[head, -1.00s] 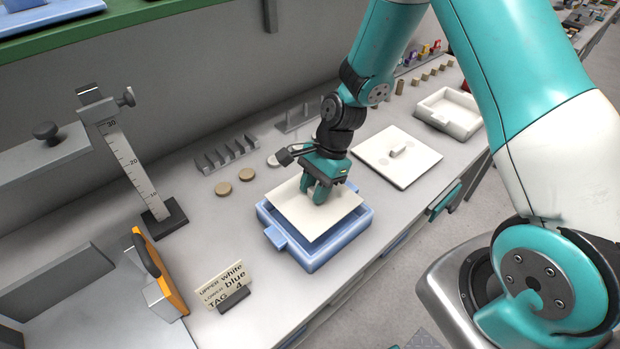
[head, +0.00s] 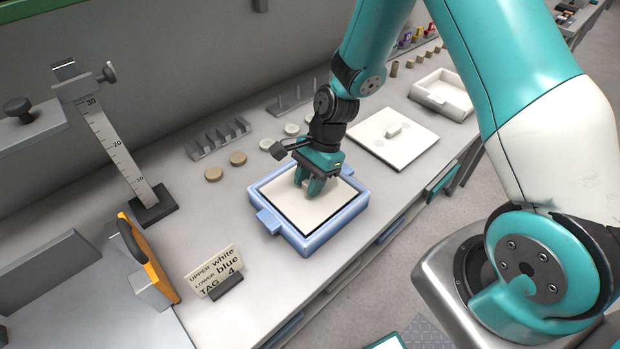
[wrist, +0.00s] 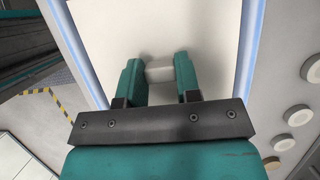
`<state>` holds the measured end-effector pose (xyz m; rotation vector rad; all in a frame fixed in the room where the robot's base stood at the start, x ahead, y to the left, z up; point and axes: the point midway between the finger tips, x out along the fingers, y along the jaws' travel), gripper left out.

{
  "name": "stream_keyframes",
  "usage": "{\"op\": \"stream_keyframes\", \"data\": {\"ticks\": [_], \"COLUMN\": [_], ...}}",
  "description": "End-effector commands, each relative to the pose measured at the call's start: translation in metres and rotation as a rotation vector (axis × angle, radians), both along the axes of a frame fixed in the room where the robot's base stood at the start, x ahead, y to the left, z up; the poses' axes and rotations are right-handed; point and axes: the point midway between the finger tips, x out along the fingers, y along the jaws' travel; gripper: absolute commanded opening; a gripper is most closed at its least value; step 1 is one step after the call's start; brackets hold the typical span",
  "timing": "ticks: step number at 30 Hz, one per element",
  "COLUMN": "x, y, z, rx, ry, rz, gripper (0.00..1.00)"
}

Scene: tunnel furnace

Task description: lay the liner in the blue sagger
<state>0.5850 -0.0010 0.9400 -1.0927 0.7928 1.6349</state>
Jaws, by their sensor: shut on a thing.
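The blue sagger (head: 314,247) is a shallow open box on the bench, with a tab on its left side. The liner (head: 298,212), a cream square plate, lies flat within the sagger's rim, with a thin dark gap along its edges. I cannot tell whether it touches the floor of the sagger. My gripper (head: 312,186) points down over the liner's middle. In the wrist view, my gripper (wrist: 158,75) is shut on the small pale knob (wrist: 159,70) of the liner. The blue rim (wrist: 247,50) runs beside the liner there.
A white lid with a knob (head: 392,140) lies behind to the right, and a white sagger (head: 443,95) stands beyond it. A sign (head: 213,271) reads upper white, lower blue, tag 4. Round discs (head: 237,158), a slotted rack (head: 218,138) and a height gauge (head: 124,150) stand at the left and back.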

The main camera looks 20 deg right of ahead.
Motion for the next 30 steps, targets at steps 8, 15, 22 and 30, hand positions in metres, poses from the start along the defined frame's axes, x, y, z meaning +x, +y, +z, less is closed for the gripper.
{"op": "stream_keyframes", "data": {"ticks": [8,15,22,30], "x": [0.000,0.000,0.000,0.001], "y": [0.000,0.000,0.000,0.000], "z": [0.000,-0.010,-0.022,-0.028], "rx": [0.000,0.000,0.000,-0.001], "ry": [-0.001,-0.001,-0.001,-0.001], "rz": [0.000,0.000,-0.001,0.000], "gripper": [0.08,0.08,0.08,0.08]}}
